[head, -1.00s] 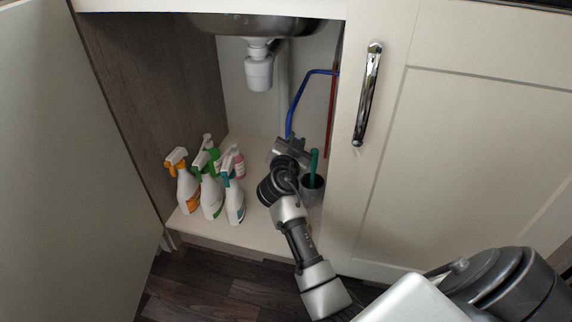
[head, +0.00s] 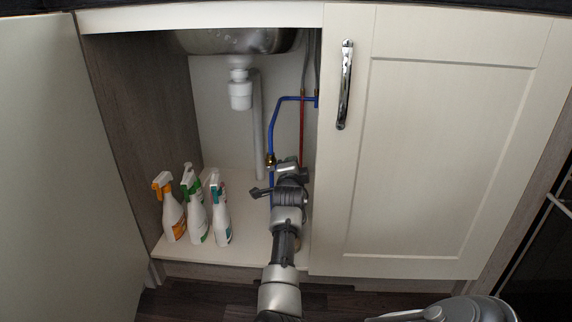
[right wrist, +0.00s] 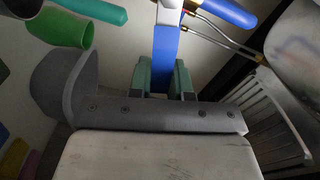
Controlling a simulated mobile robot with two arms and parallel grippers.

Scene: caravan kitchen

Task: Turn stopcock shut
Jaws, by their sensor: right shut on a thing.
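The stopcock's small brass body (head: 270,160) sits on the blue pipe (head: 272,130) inside the open sink cupboard. My right gripper (head: 282,168) reaches in from the front and is right beside it; the arm hides part of the lower pipe. In the right wrist view the gripper's two green-grey fingers (right wrist: 161,80) are closed on an upright blue piece, apparently the stopcock's handle (right wrist: 165,50). Pale metal and brass show at its top. The lever's exact angle is hard to tell. My left gripper is not in view.
Spray bottles (head: 196,218) stand on the cupboard floor left of my arm. A red pipe (head: 302,120) runs behind, to the right. The white drain trap (head: 240,92) hangs from the sink above. The closed right door (head: 430,160) borders the opening. Green and teal items show in the right wrist view (right wrist: 70,28).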

